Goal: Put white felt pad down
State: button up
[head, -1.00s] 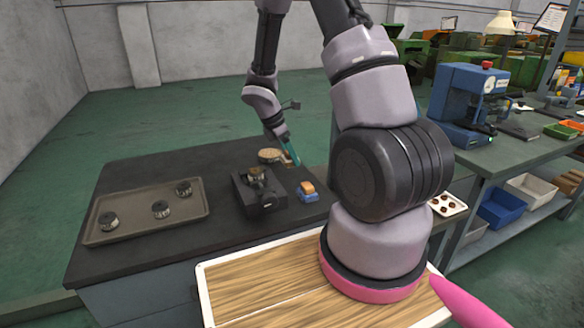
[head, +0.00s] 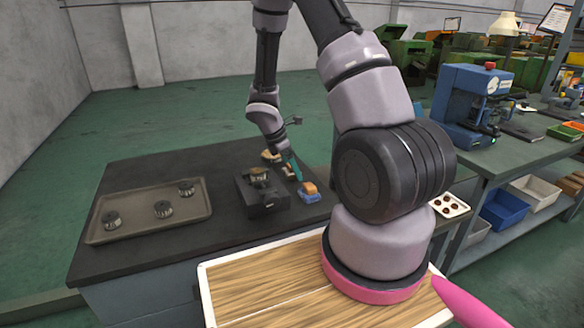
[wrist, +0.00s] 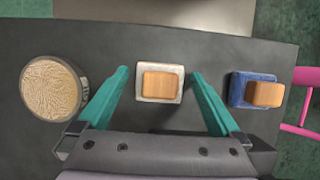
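The white felt pad (wrist: 142,95) has a wooden block handle (wrist: 161,82) on top and lies flat on the dark table in the wrist view. My gripper (wrist: 160,74) is open, its teal fingers on either side of the pad with a visible gap on both sides. In the head view, my gripper (head: 297,174) points down over the far right part of the table, and the pad is mostly hidden beside it. A blue pad with a wooden block (wrist: 238,88) lies to the right of my gripper.
A round tan-topped disc (wrist: 50,88) is left of my gripper. A black fixture with a metal part (head: 266,204) stands nearby. A tray (head: 140,230) with three metal parts lies at the table's left. Dark table surface is clear between the tray and fixture.

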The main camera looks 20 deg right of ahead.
jog(key=shift+r, duration=0.1)
jog(key=s+a+r+m+y, duration=0.1)
jog(key=a+r+m, duration=0.1)
jog(key=r, duration=0.8)
jog(key=s+a+r+m, duration=0.2)
jog(key=r+m, duration=0.1)
jog(key=r, duration=0.6)
jog(key=s+a+r+m+t+y, duration=0.2)
jog(key=s+r+m+t, duration=0.1)
jog(key=s+r+m, duration=0.5)
jog(key=s+a+r+m+t+y, duration=0.2)
jog(key=s+r+m+t+y, duration=0.1)
jog(key=s+r+m, duration=0.6)
notch_tip(320, 180, up, 3)
jog(key=shift+s+t+y, duration=0.3)
jog(key=shift+s+t, duration=0.05)
jog(key=shift+t, duration=0.25)
